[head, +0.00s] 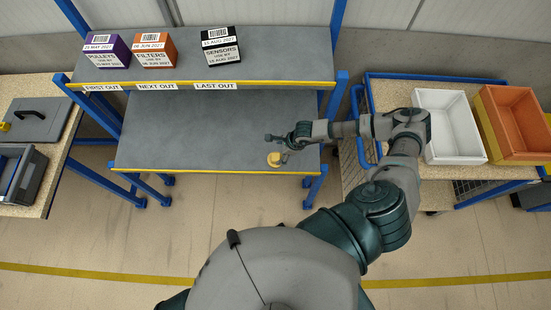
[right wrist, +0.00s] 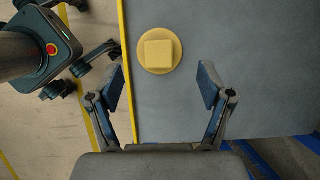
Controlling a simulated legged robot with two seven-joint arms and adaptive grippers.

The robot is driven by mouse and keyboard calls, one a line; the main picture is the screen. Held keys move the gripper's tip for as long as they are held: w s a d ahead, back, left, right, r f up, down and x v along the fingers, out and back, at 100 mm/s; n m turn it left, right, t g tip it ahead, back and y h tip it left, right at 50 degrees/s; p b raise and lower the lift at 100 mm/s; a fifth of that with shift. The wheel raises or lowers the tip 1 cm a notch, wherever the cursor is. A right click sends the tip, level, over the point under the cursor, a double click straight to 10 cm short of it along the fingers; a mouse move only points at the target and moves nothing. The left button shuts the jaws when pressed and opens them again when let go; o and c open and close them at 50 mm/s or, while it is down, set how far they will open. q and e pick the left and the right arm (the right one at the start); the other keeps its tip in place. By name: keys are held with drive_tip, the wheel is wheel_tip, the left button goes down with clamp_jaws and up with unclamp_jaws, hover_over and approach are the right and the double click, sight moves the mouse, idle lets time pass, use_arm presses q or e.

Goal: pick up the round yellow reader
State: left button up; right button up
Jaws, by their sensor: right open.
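The round yellow reader (head: 274,159) lies on the lower grey shelf, close to its yellow front edge. In the right wrist view the reader (right wrist: 158,51) is a flat yellow disc with a raised square block on top. My right gripper (head: 275,138) is open and empty, reaching in from the right over the shelf. In the right wrist view its two fingers (right wrist: 160,88) are spread apart, with the reader ahead of them, roughly between their lines and not touched. My left gripper is not in view.
The upper shelf (head: 255,50) holds a purple box (head: 107,52), an orange box (head: 155,51) and a black box (head: 221,46). A trolley at right carries a white bin (head: 449,157) and orange bins (head: 520,130). A side table (head: 60,165) stands at left. The lower shelf is otherwise clear.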

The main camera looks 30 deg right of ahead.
sight(277, 156)
drive_tip(key=x, duration=0.3)
drive_tip(key=shift+a+f, duration=0.1)
drive_tip(key=shift+a, duration=0.05)
drive_tip(key=x, duration=0.3)
drive_tip(key=d+x, duration=0.1)
drive_tip(key=x, duration=0.1)
drive_tip(key=shift+s+f, duration=0.1)
drive_tip(key=shift+f, duration=0.45)
drive_tip(key=shift+a+f, duration=0.2)
drive_tip(key=shift+a, duration=0.15)
drive_tip(key=shift+c, duration=1.3)
drive_tip(key=c, duration=0.6)
